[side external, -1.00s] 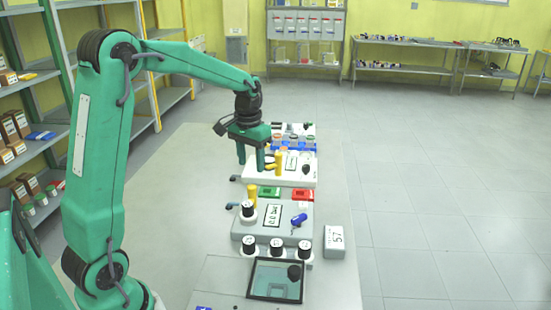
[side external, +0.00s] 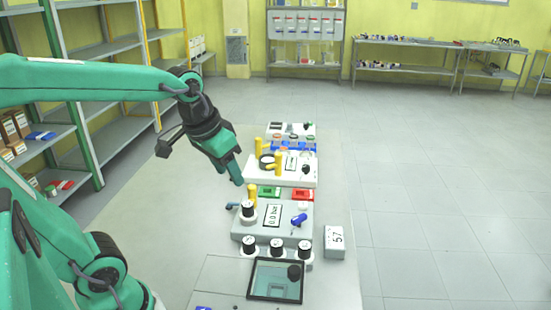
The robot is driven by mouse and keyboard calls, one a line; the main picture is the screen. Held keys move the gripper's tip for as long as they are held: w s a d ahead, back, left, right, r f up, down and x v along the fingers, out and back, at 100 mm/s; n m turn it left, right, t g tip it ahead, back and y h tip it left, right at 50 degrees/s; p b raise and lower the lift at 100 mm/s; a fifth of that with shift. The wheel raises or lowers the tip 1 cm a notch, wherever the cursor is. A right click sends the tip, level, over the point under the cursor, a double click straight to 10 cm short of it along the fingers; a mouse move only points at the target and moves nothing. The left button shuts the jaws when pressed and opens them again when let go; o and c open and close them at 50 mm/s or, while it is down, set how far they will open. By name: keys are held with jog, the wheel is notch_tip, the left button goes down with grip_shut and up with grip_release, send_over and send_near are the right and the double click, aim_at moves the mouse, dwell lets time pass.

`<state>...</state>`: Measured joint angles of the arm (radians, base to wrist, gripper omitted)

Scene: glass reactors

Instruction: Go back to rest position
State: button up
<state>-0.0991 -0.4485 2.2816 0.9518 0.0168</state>
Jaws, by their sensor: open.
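My gripper (side external: 236,176) is in the middle of the side external view, raised above the table and tilted down to the right. It holds nothing that I can see. Its fingers overlap in this view, so the gap between them is hard to make out. It hangs left of the white device (side external: 300,179) with yellow posts, and apart from it. The grey device (side external: 262,232) with a display reading about 0.0 bar, a blue valve handle (side external: 299,220) and black-topped gauges (side external: 276,246) stands in front of it.
A green block (side external: 269,192) and a red block (side external: 303,194) sit between the two devices. A grey box marked 57 (side external: 334,240) stands at the right. A dark-framed window panel (side external: 275,280) is at the front. The left part of the table (side external: 180,235) is clear.

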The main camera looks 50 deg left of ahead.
jog(key=s+d+f+m+t, duration=0.1)
jog(key=s+d, duration=0.1)
jog(key=s, duration=0.4)
jog(key=shift+d+t, duration=0.3)
jog(key=shift+d, duration=0.1)
jog(key=shift+f, duration=0.1)
dwell(0.6)
